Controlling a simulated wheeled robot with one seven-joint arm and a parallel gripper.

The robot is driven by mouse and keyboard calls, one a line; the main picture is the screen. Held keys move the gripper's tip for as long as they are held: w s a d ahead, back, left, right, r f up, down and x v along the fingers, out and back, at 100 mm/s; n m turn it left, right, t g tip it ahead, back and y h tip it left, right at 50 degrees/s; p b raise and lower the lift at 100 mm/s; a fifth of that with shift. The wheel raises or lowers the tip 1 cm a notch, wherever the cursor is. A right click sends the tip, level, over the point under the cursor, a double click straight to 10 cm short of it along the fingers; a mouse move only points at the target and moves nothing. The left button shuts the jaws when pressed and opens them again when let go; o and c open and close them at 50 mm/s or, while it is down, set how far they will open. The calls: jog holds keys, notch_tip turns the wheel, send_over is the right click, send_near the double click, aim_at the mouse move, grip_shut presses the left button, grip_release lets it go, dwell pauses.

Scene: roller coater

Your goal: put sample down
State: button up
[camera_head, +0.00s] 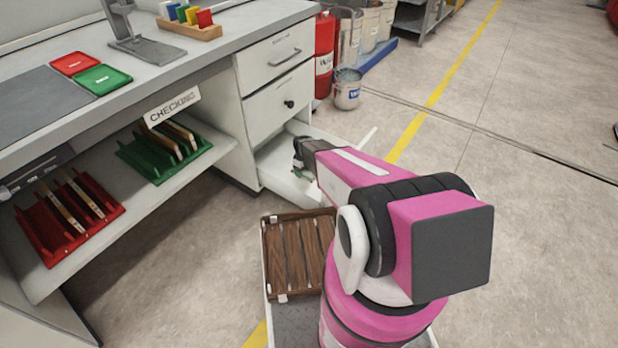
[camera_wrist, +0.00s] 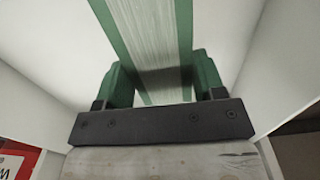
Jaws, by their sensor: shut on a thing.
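My gripper (camera_head: 302,158) reaches over the open lowest drawer (camera_head: 277,160) of the white cabinet. In the wrist view, its green fingers (camera_wrist: 160,77) are shut on the sample (camera_wrist: 147,35), a flat strip with a pale wood-grained middle and green long edges. The sample runs away from the fingers towards the top of the picture. White drawer walls (camera_wrist: 40,85) show on both sides. In the head view the sample is mostly hidden by my gripper, and I cannot tell whether it touches the drawer bottom.
A red fire extinguisher (camera_head: 325,60) and a paint bucket (camera_head: 347,90) stand behind the drawer. The workbench (camera_head: 190,60) is at the left, with red (camera_head: 65,225) and green (camera_head: 150,160) racks holding boards on its shelf. Floor at the right is clear.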

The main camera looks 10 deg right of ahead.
jog(key=d+f, duration=0.1)
jog(key=d, duration=0.1)
jog(key=d+f, duration=0.1)
jog(key=shift+w+d+f, duration=0.1)
jog(key=shift+w+d, duration=0.05)
jog(key=shift+d, duration=0.2)
jog(key=shift+f, duration=1.95)
jog(key=shift+f, duration=0.2)
jog(key=o, duration=1)
jog(key=shift+c, duration=0.2)
jog(key=shift+r, duration=0.15)
notch_tip(320, 180, up, 12)
jog(key=s+r+m, duration=0.9)
jog(key=s+r, duration=1.6)
jog(key=r, duration=0.3)
jog(key=shift+s+r, duration=0.15)
